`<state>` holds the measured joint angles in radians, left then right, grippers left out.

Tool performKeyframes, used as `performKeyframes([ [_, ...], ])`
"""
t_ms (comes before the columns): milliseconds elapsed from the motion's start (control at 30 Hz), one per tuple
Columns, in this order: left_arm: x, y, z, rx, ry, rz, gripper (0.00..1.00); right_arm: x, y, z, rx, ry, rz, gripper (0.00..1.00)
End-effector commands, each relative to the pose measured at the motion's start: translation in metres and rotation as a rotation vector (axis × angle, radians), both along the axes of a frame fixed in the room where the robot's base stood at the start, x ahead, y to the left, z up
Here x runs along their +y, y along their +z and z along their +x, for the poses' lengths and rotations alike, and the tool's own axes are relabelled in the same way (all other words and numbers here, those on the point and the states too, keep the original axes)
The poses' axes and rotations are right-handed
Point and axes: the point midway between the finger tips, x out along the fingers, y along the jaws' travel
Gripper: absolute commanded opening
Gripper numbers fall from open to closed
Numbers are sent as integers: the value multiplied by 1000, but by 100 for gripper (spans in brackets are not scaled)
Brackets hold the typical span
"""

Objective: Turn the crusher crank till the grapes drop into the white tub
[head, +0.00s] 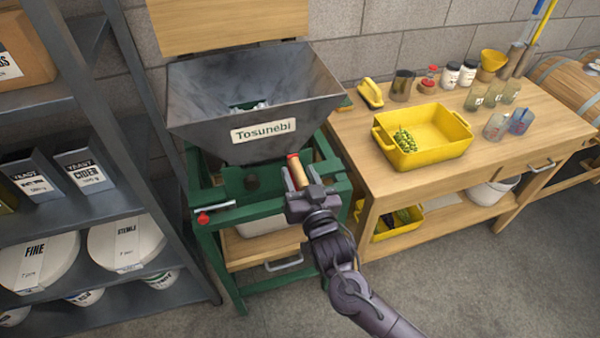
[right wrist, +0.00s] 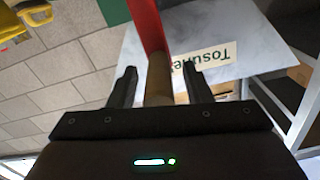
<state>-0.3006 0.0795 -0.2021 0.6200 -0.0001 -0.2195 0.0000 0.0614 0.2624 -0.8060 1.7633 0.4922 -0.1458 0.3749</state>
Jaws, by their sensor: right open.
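The grape crusher has a grey metal hopper (head: 250,95) labelled "Tosunebi" on a green frame (head: 232,216). The crank's wooden handle (head: 298,172) stands at the front right of the crusher, with a red end. My right gripper (head: 302,186) is at this handle. In the right wrist view the wooden handle (right wrist: 159,80) lies between the two open fingers (right wrist: 160,85), with the red crank arm (right wrist: 147,25) beyond. The white tub (head: 262,226) is under the crusher, partly hidden. Green grapes (head: 405,140) lie in a yellow crate (head: 450,146) on the bench. My left gripper is out of view.
A red-ended rod (head: 204,217) sticks out at the crusher's front left. A metal shelf (head: 140,130) with packets and tubs stands close on the left. The wooden bench (head: 350,140) on the right holds jars, cups and a yellow funnel (head: 493,61). Floor in front is clear.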

Motion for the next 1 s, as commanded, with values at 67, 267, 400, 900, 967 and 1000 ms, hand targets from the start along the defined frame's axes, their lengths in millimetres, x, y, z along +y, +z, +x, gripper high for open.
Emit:
performKeyframes([
  [67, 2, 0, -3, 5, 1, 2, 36, 1, 0, 2, 0, 0, 0, 45],
  [267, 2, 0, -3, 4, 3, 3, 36, 1, 0, 2, 0, 0, 0, 45],
  [400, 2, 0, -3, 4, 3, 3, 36, 1, 0, 2, 0, 0, 0, 28],
  [900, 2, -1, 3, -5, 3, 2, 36, 1, -1, 4, -2, 0, -7, 0],
  [967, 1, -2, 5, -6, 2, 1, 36, 1, -1, 7, -5, 0, -16, 0],
  [1000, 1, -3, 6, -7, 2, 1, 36, 1, -2, 10, -8, 0, -24, 0],
])
